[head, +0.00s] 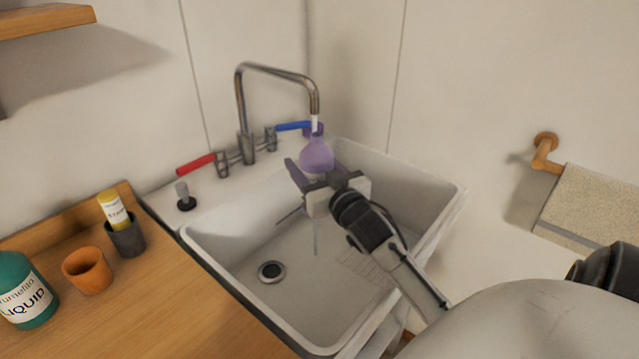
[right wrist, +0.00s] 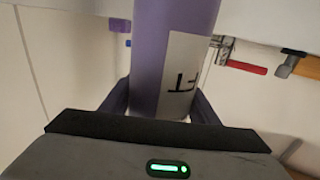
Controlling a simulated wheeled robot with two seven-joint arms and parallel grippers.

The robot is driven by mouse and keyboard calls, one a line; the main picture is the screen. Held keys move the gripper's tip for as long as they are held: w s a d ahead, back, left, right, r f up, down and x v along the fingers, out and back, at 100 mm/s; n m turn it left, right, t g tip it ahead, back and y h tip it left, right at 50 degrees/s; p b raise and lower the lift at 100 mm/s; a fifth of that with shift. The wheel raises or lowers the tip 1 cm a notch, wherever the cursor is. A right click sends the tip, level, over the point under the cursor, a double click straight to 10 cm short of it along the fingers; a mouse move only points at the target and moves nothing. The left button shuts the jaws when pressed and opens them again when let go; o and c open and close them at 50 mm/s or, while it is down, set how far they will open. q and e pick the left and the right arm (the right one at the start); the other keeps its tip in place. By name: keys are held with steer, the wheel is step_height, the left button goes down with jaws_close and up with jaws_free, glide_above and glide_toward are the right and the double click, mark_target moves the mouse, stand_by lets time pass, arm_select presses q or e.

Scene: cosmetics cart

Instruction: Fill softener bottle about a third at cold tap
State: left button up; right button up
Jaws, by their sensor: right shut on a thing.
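The purple softener bottle (head: 317,154) is upright over the sink, its neck just under the spout (head: 315,104). It fills the middle of the right wrist view (right wrist: 172,50), with part of its white label showing. My right gripper (head: 318,178) is shut around the bottle. A short pale stream shows between spout and bottle mouth. A thin pale streak shows below the gripper, over the basin. The blue cold lever (head: 293,126) points right, towards the spout. The water level inside the bottle cannot be seen. My left gripper is not in view.
The white sink (head: 452,190) has a dark drain (head: 271,271). The red lever (head: 196,164) points left. A green bottle (head: 25,290), orange cup (head: 87,270) and dark cup (head: 126,238) stand on the wooden counter (head: 190,315).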

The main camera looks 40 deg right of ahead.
mark_target(320, 169)
steer(key=shift+s+a+r+p, duration=0.15)
steer(key=shift+s+a, duration=0.15)
steer(key=shift+s, duration=0.25)
steer(key=shift+s+a+r+p, duration=0.15)
steer(key=shift+s+a, duration=0.15)
steer(key=shift+s, duration=0.2)
steer(key=shift+s+a+r+p, duration=0.25)
steer(key=shift+s+r+p, duration=0.15)
steer(key=shift+r+p, duration=0.15)
steer(key=shift+s+a+r+p, duration=0.2)
steer(key=shift+s+r+p, duration=0.15)
steer(key=shift+r+p, duration=0.2)
steer(key=shift+s+a, duration=0.1)
steer(key=shift+s, duration=0.1)
steer(key=shift+s+a+r, duration=0.25)
steer(key=shift+s+r, duration=0.15)
steer(key=shift+r, duration=0.2)
steer(key=shift+s+a+r, duration=0.25)
steer(key=shift+s+r, duration=0.15)
steer(key=shift+r, duration=0.15)
steer(key=shift+s+a+r, duration=0.25)
steer(key=shift+s+r, duration=0.15)
steer(key=shift+r, duration=0.2)
